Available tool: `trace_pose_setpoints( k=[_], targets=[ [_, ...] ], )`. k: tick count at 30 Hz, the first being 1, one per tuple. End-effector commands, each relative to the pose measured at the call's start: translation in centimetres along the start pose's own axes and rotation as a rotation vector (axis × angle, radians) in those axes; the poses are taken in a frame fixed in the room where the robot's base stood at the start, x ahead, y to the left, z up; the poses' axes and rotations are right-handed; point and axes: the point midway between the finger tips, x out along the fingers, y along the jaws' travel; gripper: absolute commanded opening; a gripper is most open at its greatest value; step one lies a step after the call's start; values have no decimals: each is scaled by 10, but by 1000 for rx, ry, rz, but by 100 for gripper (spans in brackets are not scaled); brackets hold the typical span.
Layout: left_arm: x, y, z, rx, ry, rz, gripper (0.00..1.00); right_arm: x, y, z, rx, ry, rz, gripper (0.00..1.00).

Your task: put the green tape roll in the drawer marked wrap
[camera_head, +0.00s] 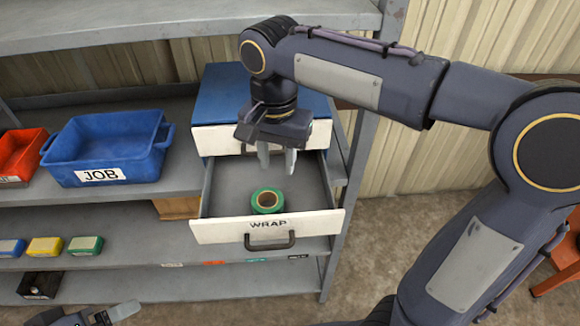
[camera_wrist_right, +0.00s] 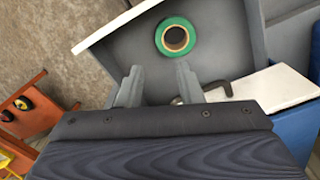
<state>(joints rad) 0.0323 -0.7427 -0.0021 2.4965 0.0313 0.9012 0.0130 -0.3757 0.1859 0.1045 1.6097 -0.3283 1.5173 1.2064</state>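The green tape roll (camera_head: 267,201) lies flat inside the open drawer marked WRAP (camera_head: 225,231), near its front panel. The roll also shows in the right wrist view (camera_wrist_right: 175,38), resting on the grey drawer floor. My right gripper (camera_head: 277,166) is over the back part of the drawer, fingers pointing down. Its two fingers (camera_wrist_right: 160,85) are apart with nothing between them, and the roll is clear of them. My left gripper (camera_head: 112,314) shows only partly at the bottom left edge of the head view, and its opening cannot be made out.
The drawer sits in a blue-topped cabinet (camera_head: 222,85) with a closed upper drawer (camera_head: 222,140). A blue JOB bin (camera_head: 110,150) and a red bin (camera_head: 22,155) stand left on the shelf. Small coloured boxes (camera_head: 46,246) are below. A shelf post (camera_head: 350,180) is right of the drawer.

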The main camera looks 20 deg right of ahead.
Motion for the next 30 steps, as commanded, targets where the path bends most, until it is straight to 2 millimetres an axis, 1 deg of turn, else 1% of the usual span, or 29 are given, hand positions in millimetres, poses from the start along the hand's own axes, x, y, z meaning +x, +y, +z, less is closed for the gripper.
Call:
trace_pose_setpoints(
  k=[3,5,8,9,12,13,15,18,21,24,30],
  targets=[
    [0,0,0,0,0,0,85,-2,2,0,-4,-1,-5,33],
    [0,0,0,0,0,0,85,-1,10,0,-20,-3,-22,33],
    [0,0,0,0,0,0,85,4,37,3,-86,-7,-90,33],
    [0,0,0,0,0,0,85,7,52,6,-125,-4,-132,33],
    [0,0,0,0,0,0,85,23,91,20,-234,27,-251,33],
    [0,0,0,0,0,0,85,29,101,25,-268,45,-288,33],
    [0,0,0,0,0,0,85,42,119,38,-335,96,-362,33],
    [0,0,0,0,0,0,85,60,136,54,-410,178,-436,33],
    [0,0,0,0,0,0,85,75,145,66,-463,254,-483,33],
    [0,0,0,0,0,0,85,84,149,74,-497,306,-504,33],
    [0,0,0,0,0,0,85,89,150,76,-516,328,-510,33]
  ],
)
